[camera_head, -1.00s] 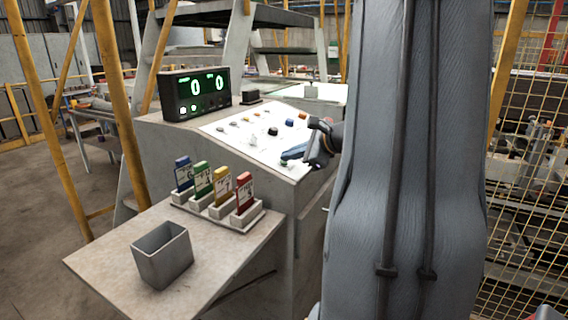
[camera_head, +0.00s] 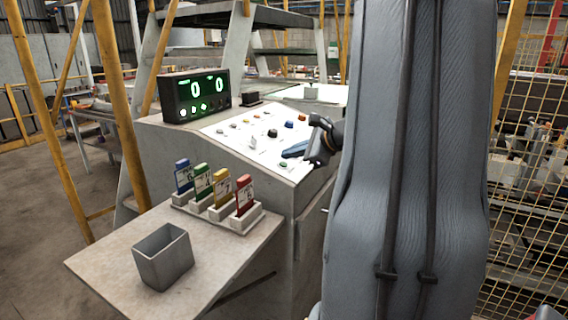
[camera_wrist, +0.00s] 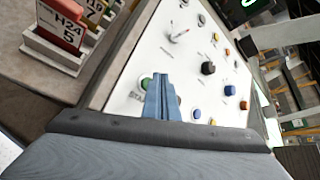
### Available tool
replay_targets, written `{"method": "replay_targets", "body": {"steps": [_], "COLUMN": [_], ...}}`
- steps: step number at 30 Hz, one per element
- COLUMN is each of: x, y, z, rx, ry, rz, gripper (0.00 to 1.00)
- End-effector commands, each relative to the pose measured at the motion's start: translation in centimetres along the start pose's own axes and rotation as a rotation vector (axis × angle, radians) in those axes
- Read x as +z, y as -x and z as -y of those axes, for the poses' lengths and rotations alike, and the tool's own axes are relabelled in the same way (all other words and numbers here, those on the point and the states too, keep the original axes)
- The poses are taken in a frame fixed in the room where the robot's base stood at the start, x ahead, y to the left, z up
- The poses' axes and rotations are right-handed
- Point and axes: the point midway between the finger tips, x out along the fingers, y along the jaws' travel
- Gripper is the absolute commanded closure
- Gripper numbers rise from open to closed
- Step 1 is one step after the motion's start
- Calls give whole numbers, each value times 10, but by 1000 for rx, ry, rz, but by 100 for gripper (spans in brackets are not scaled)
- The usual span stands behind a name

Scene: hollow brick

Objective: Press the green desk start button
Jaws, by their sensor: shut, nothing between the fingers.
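The green start button (camera_wrist: 146,82) sits on the white sloped panel of the desk, beside partly covered lettering. It also shows near the panel's lower edge in the head view (camera_head: 284,165). My gripper (camera_wrist: 160,82) has its blue fingers together and empty. In the wrist view the fingertips lie just right of the green button and overlap its edge. In the head view my gripper (camera_head: 290,152) is over the panel, its fingertips slightly above and right of the button in the picture. I cannot tell the exact gap between fingertips and panel.
Other knobs and buttons, such as a black knob (camera_wrist: 208,68) and a blue button (camera_wrist: 197,114), are close by. A display (camera_head: 195,95) reads 0 and 0. A card rack (camera_head: 212,214) and a grey bin (camera_head: 163,258) stand on the side shelf.

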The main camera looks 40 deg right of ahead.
Motion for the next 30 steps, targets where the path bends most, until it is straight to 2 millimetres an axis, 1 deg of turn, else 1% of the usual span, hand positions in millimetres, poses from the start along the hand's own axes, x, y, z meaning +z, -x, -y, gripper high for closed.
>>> {"method": "replay_targets", "body": {"steps": [8,24,30], "x": [1,24,25], "y": [1,32,35], "z": [1,24,25], "rx": [0,0,0], "ry": [0,1,0], "rz": [0,0,0], "gripper": [100,100,100]}}
